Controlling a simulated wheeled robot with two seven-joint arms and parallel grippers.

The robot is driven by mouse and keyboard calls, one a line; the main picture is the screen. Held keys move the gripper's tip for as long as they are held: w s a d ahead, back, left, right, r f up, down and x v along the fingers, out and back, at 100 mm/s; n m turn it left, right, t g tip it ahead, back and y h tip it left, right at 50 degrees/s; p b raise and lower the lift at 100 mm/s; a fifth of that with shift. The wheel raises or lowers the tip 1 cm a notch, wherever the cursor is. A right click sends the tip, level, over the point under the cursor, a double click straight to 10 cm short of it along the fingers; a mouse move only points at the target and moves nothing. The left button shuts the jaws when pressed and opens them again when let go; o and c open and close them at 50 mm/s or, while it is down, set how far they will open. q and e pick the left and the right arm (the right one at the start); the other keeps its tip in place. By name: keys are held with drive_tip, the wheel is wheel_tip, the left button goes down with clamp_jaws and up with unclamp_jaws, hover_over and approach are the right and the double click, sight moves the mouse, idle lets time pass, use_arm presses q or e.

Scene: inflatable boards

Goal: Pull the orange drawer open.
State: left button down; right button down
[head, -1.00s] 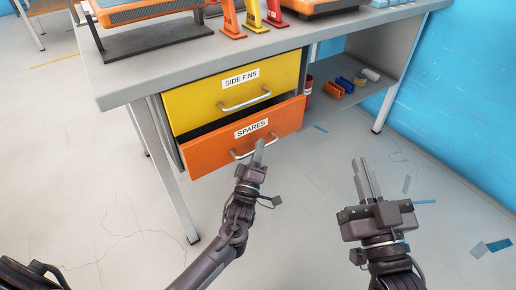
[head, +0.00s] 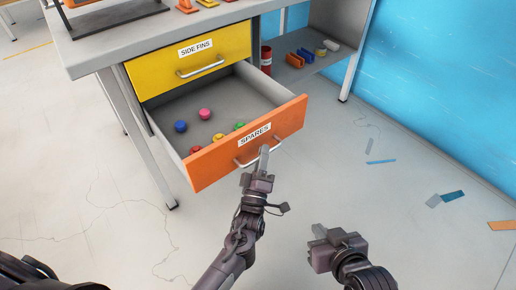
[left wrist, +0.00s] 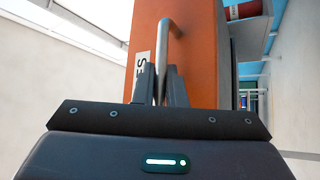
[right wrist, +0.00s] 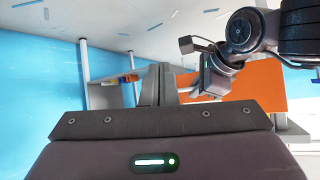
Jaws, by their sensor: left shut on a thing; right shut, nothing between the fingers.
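The orange drawer (head: 215,162), labelled SPARES, stands well out from the workbench, and its inside shows. Several small coloured knobs lie in it, among them a blue one (head: 181,127) and a pink one (head: 205,114). Its silver bar handle (head: 244,163) runs along the front. In the left wrist view the fingers (left wrist: 161,88) close around the bar (left wrist: 173,35) beside the orange front. My right gripper (head: 320,234) is shut and empty, to the right of the drawer and apart from it.
The yellow SIDE FINS drawer (head: 160,72) is closed directly above. The grey workbench (head: 100,50) has a leg (head: 140,145) left of the drawers. A lower shelf (head: 290,72) holds small coloured items. Floor in front is clear except for scattered strips (head: 453,195) at right.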

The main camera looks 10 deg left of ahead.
use_arm(q)
drive_tip(key=shift+s+d, duration=0.4)
drive_tip(key=shift+d, duration=0.05)
use_arm(e)
drive_tip(key=shift+s+d+f+g, duration=0.3)
drive_tip(key=shift+s+f, duration=0.2)
drive_tip(key=shift+s, duration=0.1)
use_arm(q)
drive_tip(key=c, duration=1.8)
unclamp_jaws()
drive_tip(key=shift+o, duration=0.2)
